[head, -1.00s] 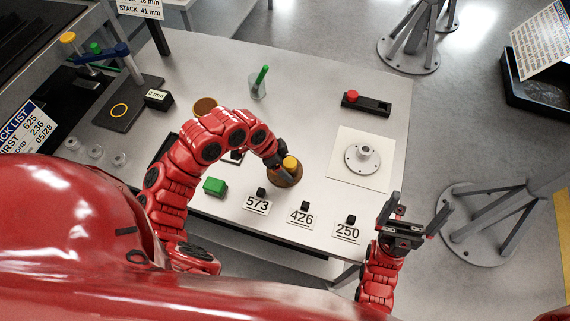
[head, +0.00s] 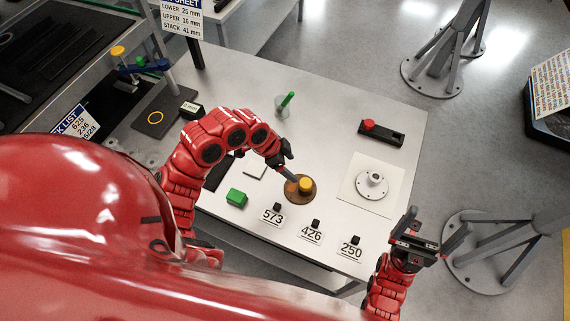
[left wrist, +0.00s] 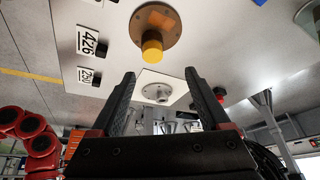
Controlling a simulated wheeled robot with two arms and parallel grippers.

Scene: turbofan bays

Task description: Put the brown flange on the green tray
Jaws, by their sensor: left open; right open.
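The brown flange (head: 298,194), a round brown disc with a yellow-orange knob (head: 306,184) on top, lies on the table near the front middle. It also shows in the left wrist view (left wrist: 172,22), ahead of the fingers. My left gripper (head: 290,176) is open at the flange's upper left edge. In the left wrist view its two fingers (left wrist: 162,98) stand wide apart with nothing between them; contact with the flange cannot be told. My right gripper (head: 434,228) is open and empty beyond the table's right front corner. I recognise no green tray in these views.
A green block (head: 236,197) lies left of the flange. Number cards (head: 311,233) with black blocks line the front edge. A grey flange (head: 371,185) sits on a white sheet at right. A red-button box (head: 380,130) and a green stick in a glass (head: 286,104) stand behind.

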